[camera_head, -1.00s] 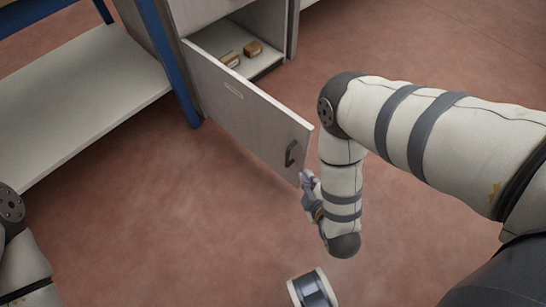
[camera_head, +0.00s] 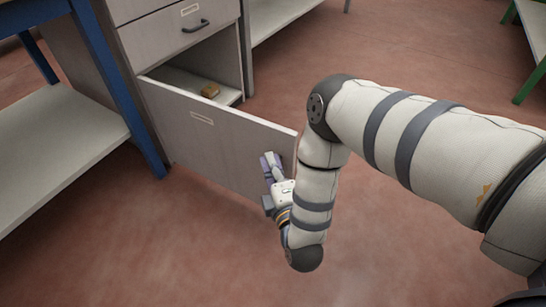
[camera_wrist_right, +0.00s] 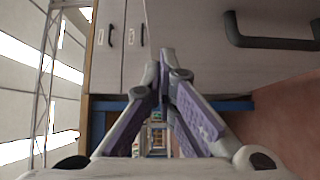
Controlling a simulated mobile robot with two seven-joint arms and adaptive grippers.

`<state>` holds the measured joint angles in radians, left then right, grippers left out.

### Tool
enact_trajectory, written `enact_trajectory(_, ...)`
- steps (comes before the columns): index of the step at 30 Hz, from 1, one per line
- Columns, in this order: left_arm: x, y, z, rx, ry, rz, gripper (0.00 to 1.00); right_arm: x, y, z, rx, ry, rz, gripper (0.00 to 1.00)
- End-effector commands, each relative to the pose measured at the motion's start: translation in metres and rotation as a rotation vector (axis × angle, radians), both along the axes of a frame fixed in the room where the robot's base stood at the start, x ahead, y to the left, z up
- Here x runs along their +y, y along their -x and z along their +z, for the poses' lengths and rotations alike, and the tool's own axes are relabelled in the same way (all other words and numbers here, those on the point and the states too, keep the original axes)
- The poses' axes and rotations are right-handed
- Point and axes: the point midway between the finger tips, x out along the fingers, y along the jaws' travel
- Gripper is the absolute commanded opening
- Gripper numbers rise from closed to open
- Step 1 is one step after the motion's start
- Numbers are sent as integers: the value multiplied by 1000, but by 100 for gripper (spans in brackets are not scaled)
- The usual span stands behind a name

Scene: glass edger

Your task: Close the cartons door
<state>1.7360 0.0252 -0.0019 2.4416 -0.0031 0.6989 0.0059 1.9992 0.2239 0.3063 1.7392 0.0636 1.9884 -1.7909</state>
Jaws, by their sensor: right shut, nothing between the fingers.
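The cartons door (camera_head: 225,140) is a pale grey panel with a small label, standing open from the low cabinet. It hides part of the opening. The door's dark handle (camera_wrist_right: 270,42) is to the right of the fingertips there. My left gripper is out of view.
A closed drawer (camera_head: 185,35) with a dark handle is above the opening. A blue-legged bench (camera_head: 60,135) stands at the left, close to the hinge side. Another bench (camera_head: 275,15) is behind. The red floor (camera_head: 170,245) in front is clear.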

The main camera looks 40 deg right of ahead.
Motion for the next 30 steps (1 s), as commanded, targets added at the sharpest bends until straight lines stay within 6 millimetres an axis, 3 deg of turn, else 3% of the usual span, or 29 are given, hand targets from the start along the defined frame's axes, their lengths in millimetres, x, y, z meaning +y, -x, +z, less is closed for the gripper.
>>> enact_trajectory(2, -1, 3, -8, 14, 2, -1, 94, -7, -16, -2, -2, 2, -3, 0)
enact_trajectory(7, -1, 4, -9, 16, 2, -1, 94, -31, -27, 3, -4, 3, -3, 0)
enact_trajectory(12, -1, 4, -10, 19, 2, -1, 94, -41, -32, 4, -2, 2, -1, 0)
enact_trajectory(24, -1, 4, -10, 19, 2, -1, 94, -45, -34, 4, -3, 2, 5, 0)
enact_trajectory(30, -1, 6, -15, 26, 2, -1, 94, -71, -44, 3, -3, 5, 51, 0)
